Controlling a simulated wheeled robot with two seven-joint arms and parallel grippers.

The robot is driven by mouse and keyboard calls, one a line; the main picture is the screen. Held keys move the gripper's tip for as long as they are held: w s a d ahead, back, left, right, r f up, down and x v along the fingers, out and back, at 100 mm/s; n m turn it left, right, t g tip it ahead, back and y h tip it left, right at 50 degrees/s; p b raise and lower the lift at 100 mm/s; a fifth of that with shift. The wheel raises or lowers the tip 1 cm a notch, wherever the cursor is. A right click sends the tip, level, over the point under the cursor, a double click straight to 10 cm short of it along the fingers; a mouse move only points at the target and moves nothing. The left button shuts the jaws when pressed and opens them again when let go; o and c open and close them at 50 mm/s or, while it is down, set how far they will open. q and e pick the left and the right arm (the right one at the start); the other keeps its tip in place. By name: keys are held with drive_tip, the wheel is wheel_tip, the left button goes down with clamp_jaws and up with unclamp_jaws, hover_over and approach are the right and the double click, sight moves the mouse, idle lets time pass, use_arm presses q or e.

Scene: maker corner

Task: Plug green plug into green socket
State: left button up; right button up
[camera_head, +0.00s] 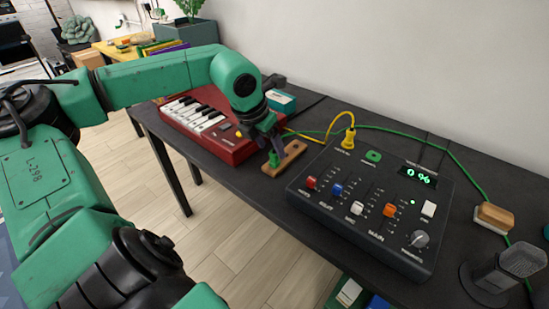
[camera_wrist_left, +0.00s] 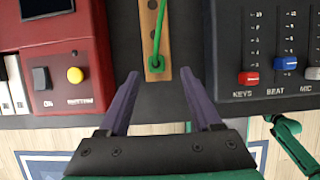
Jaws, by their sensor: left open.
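The green plug (camera_head: 274,158) stands on a small wooden block (camera_head: 291,155) between the red keyboard and the mixer. In the left wrist view, the plug (camera_wrist_left: 156,62) is at the near end of that block, with a green cable rising from it. The green socket (camera_head: 373,156) is on the mixer's top, near its back edge; it is out of the left wrist view. My left gripper (camera_head: 268,143) is above and beside the plug. Its purple fingers (camera_wrist_left: 160,76) are open, with the plug just beyond the gap between their tips. I do not see my right gripper.
The red keyboard (camera_head: 216,127) lies left of the plug, the black mixer (camera_head: 345,230) right. A yellow plug (camera_head: 348,138) stands in the mixer beside the green socket. A green cable runs along the back to a wooden block (camera_head: 494,217). A microphone (camera_head: 515,262) stands at right.

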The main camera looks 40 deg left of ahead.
sight(274, 152)
use_arm(q)
drive_tip(key=shift+f, duration=0.1)
drive_tip(key=x, duration=0.4)
drive_tip(key=shift+w+a+f, duration=0.2)
drive_tip(key=shift+w+a, duration=0.05)
drive_tip(key=shift+a, duration=0.05)
drive_tip(key=shift+w+f, duration=0.15)
use_arm(e)
drive_tip(key=shift+s+a, duration=0.1)
drive_tip(key=shift+a, duration=0.05)
use_arm(q)
clamp_jaws()
use_arm(e)
drive_tip(key=shift+s+d, duration=0.1)
drive_tip(key=shift+d, duration=0.1)
